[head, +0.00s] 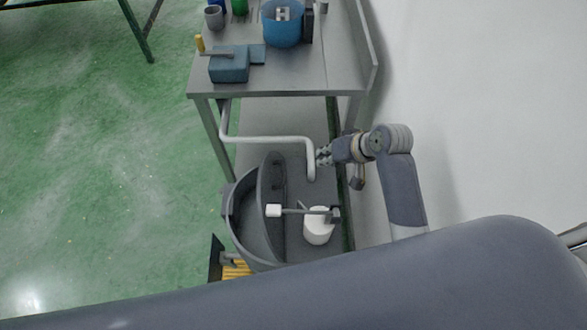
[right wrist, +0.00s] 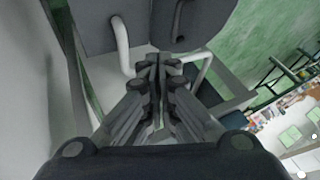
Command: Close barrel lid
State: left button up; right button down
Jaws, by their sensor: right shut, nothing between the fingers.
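The dark grey round barrel (head: 236,232) stands below the workbench in the head view. Its lid (head: 268,222) stands up on edge, hinged open at the barrel's right side, so the barrel's mouth shows. A dark handle sits on the lid's right face. My right gripper (head: 321,156) is to the right of the lid and a little above it in the picture, apart from it. In the right wrist view my right gripper (right wrist: 158,65) is shut and empty, with the lid (right wrist: 215,18) and its dark handle beyond the fingertips. My left gripper is not in view.
A white bent pipe (head: 265,139) runs near my right gripper. A white canister (head: 318,232) and a horizontal bar stand right of the lid. A metal workbench (head: 290,78) with a blue bucket (head: 282,30) is behind. A white wall bounds the right; green floor is open at left.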

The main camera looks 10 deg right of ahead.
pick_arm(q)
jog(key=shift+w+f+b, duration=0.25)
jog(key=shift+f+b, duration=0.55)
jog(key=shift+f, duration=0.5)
pick_arm(e)
jog(key=s+a+x, duration=0.1)
jog(key=a+x, duration=0.1)
jog(key=x, duration=1.3)
jog(key=shift+w, duration=0.1)
